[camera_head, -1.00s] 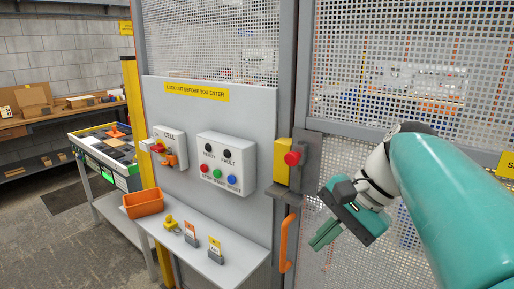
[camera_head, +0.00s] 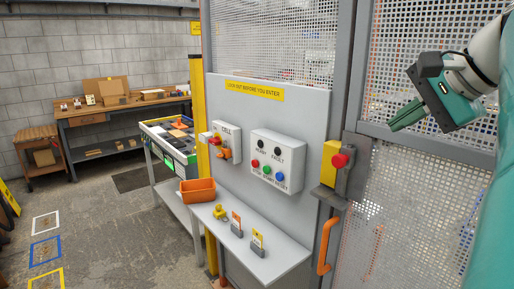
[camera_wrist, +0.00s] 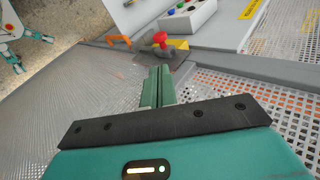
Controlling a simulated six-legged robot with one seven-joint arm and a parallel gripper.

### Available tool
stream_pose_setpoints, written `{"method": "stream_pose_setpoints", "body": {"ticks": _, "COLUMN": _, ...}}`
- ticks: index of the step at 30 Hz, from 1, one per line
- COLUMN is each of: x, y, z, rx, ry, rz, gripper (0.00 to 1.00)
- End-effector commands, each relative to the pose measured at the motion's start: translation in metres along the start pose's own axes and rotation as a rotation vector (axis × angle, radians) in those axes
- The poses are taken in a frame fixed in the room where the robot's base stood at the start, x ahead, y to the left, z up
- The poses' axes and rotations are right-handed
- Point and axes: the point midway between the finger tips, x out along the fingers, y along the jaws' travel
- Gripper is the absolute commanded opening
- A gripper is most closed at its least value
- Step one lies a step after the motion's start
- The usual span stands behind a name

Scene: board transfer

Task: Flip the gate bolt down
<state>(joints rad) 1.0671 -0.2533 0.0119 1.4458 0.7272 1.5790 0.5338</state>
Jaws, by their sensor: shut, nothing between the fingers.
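The gate bolt unit is a yellow block (camera_head: 328,160) with a red knob (camera_head: 341,160), on a grey plate at the gate's edge. In the wrist view the red knob (camera_wrist: 160,38) and yellow block (camera_wrist: 180,44) lie beyond my fingertips. My gripper (camera_head: 392,128) is teal, shut and empty. In the head view it is to the right of the red knob and a little higher, apart from it. My shut fingers also show in the wrist view (camera_wrist: 158,72), pointing toward the knob. I cannot tell the exact distance between them.
An orange handle (camera_head: 326,245) hangs below the bolt unit. To the left are a grey panel with a button box (camera_head: 278,160), a red-and-orange switch box (camera_head: 222,142), and a shelf (camera_head: 262,270) with an orange bin (camera_head: 197,190) and small tags. Perforated mesh (camera_head: 400,210) fills the gate.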

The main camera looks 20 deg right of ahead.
Motion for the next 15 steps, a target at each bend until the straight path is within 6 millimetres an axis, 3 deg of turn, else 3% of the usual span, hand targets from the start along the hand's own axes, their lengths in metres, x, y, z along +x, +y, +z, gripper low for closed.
{"method": "stream_pose_setpoints", "body": {"ticks": 8, "x": 0.009, "y": -0.001, "z": 0.001, "rx": 0.000, "ry": -0.001, "rz": 0.001, "gripper": 0.00}}
{"method": "stream_pose_setpoints", "body": {"ticks": 15, "x": 0.047, "y": 0.001, "z": 0.001, "rx": 0.000, "ry": -0.004, "rz": 0.002, "gripper": 0.00}}
